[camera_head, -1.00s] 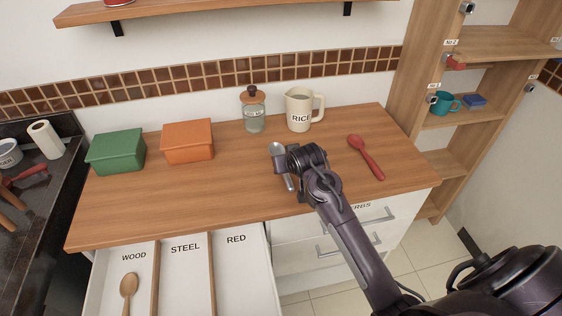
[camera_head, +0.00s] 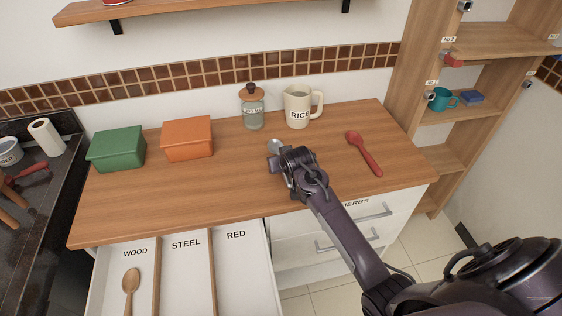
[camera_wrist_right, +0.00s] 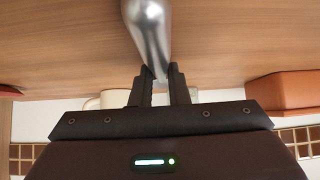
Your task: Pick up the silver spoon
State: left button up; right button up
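The silver spoon (camera_head: 274,146) is on the wooden counter, its bowl showing just left of my right gripper in the head view. The gripper and wrist cover most of its handle. In the right wrist view, the shiny spoon (camera_wrist_right: 149,30) runs down from the top edge and narrows between the fingertips. My right gripper (camera_wrist_right: 160,75) has its fingers close together, one on each side of the spoon's narrow part, with only a small gap; it looks shut on it. In the head view, the right gripper (camera_head: 284,172) is low over the counter. My left gripper is not in view.
A red spoon (camera_head: 364,153) lies to the right. An open drawer (camera_head: 240,270) labelled WOOD, STEEL and RED is below, with a wooden spoon (camera_head: 131,290) under WOOD.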

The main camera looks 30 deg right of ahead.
grip_shut()
jog(key=shift+r, duration=0.1)
